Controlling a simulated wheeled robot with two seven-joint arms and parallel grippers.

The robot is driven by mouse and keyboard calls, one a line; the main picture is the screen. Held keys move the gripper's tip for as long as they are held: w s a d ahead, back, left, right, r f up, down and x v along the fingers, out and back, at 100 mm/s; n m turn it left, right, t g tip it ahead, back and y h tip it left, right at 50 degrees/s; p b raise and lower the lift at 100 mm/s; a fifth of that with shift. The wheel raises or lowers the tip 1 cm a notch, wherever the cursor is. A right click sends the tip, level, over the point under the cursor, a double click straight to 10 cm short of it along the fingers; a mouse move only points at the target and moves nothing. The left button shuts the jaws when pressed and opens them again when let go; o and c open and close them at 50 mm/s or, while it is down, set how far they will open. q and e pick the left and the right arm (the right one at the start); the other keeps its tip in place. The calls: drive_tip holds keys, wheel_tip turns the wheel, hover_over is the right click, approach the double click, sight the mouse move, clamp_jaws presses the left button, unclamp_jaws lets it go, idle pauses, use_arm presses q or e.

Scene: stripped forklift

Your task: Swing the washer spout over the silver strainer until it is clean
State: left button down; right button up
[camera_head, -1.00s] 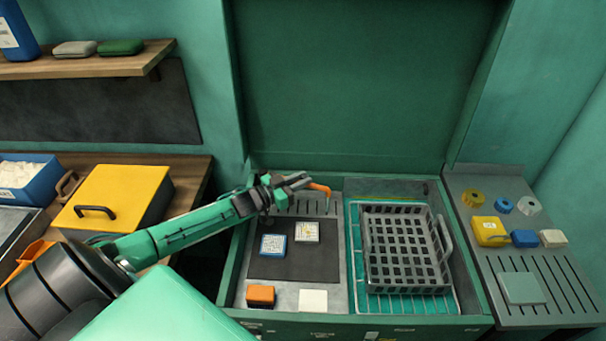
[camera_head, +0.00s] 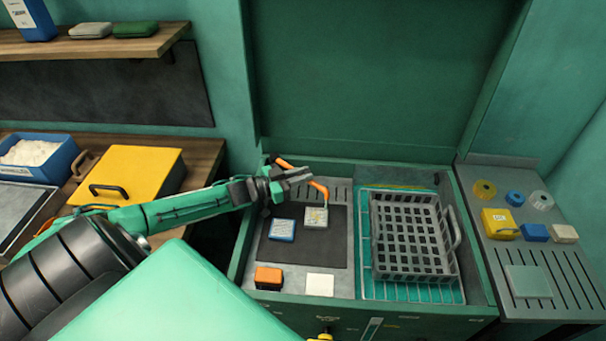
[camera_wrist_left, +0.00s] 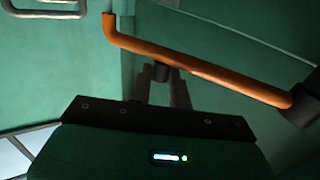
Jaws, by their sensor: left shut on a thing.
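The washer spout (camera_head: 318,187) is a bent orange tube at the back of the sink bench, and it also spans the left wrist view (camera_wrist_left: 200,68). My left gripper (camera_head: 303,174) is shut on it; in the wrist view its fingers (camera_wrist_left: 165,92) meet a small dark knob under the tube. The spout's tip points down just above the back right part of the silver strainer (camera_head: 316,218). The strainer is a small square piece with yellowish specks, lying on the dark mat (camera_head: 300,252). My right gripper is not in view.
A blue-rimmed square strainer (camera_head: 282,229) lies left of the silver one. An orange block (camera_head: 268,278) and a white block (camera_head: 319,285) sit in front of the mat. A grey basket (camera_head: 408,275) stands to the right. A yellow box (camera_head: 130,172) is at left.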

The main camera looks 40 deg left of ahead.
use_arm(q)
drive_tip(key=shift+w+a+r, duration=0.1)
drive_tip(key=shift+a+r, duration=0.05)
drive_tip(key=shift+a, duration=0.1)
drive_tip(key=c, duration=1.5)
unclamp_jaws()
drive_tip(key=shift+o, duration=0.9)
drive_tip(key=shift+a, duration=0.2)
drive_tip(key=shift+d, duration=0.1)
wheel_tip(320, 180, up, 20)
drive_tip(key=b, duration=0.3)
